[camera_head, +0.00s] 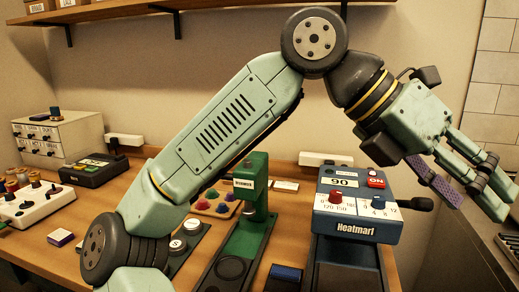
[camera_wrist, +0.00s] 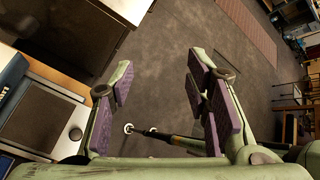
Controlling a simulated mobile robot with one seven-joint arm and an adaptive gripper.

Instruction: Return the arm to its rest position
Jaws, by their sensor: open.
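My gripper (camera_head: 468,178) is at the right side of the head view, raised in the air to the right of the Heatmarl machine and apart from it. My arm arches up from the lower left over the table and bends down to the gripper. In the wrist view my gripper (camera_wrist: 160,92) has its purple-padded fingers spread wide, with nothing between them. Grey floor shows beyond the fingers. The gripper is open and empty.
The wooden table (camera_head: 290,235) holds a blue Heatmarl machine (camera_head: 345,232), a green press (camera_head: 256,190), a drawer box (camera_head: 60,137) and a white tray (camera_head: 38,208). A shelf (camera_head: 150,10) hangs above. Open floor (camera_wrist: 165,65) lies below the gripper.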

